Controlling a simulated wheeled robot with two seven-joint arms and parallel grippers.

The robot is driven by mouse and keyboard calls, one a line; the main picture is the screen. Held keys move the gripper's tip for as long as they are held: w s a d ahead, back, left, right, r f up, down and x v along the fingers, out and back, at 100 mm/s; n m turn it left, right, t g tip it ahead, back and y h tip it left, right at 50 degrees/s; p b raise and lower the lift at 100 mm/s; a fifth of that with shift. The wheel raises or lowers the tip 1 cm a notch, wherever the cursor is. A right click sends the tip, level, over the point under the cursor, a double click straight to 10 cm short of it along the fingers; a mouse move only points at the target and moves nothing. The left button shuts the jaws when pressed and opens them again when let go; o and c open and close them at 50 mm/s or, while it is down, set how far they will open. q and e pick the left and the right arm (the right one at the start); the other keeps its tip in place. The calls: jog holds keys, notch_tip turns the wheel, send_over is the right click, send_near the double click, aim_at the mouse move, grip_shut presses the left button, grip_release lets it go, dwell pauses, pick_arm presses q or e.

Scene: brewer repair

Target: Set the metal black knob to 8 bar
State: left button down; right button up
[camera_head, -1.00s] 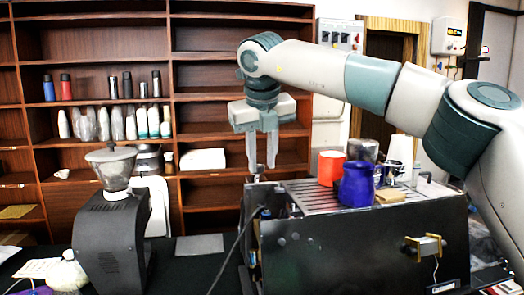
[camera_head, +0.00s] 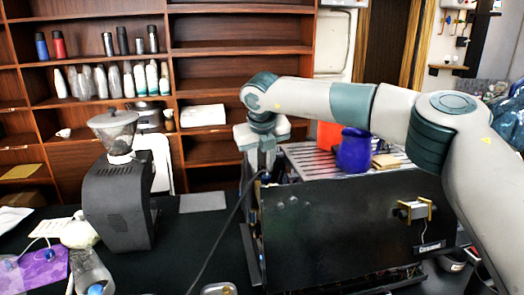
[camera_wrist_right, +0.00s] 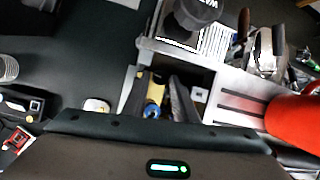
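The brewer (camera_head: 345,235) is a black box with a slatted metal top, right of centre in the head view. My right gripper (camera_head: 262,158) points down at the brewer's left end, where its fingertips are partly hidden. In the right wrist view, two dark fingers (camera_wrist_right: 158,98) stand apart over an opening in the brewer (camera_wrist_right: 228,82). A small round blue part (camera_wrist_right: 152,110) shows between them. I cannot make out a metal black knob or a pressure reading. Contact between the fingers and any part cannot be told. My left gripper is not in view.
A blue pitcher (camera_head: 355,152) and a red cup (camera_head: 328,135) stand on the brewer's top; the cup also shows in the wrist view (camera_wrist_right: 296,120). A black cable (camera_head: 222,240) runs beside the brewer.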

jog(key=shift+w+f, duration=0.15)
jog(key=shift+f, duration=0.2)
grip_shut()
jog(key=shift+a+f+m+h+b, duration=0.1)
jog(key=shift+m+h+b, duration=0.2)
jog(key=shift+m+b, duration=0.8)
jog(key=shift+b, duration=0.1)
jog(key=shift+a+m+h+b, duration=0.15)
jog(key=shift+m+h+b, duration=0.35)
jog(key=shift+m, duration=0.3)
jog(key=shift+m+h, duration=0.3)
jog(key=shift+m, duration=0.3)
jog(key=shift+g, duration=0.3)
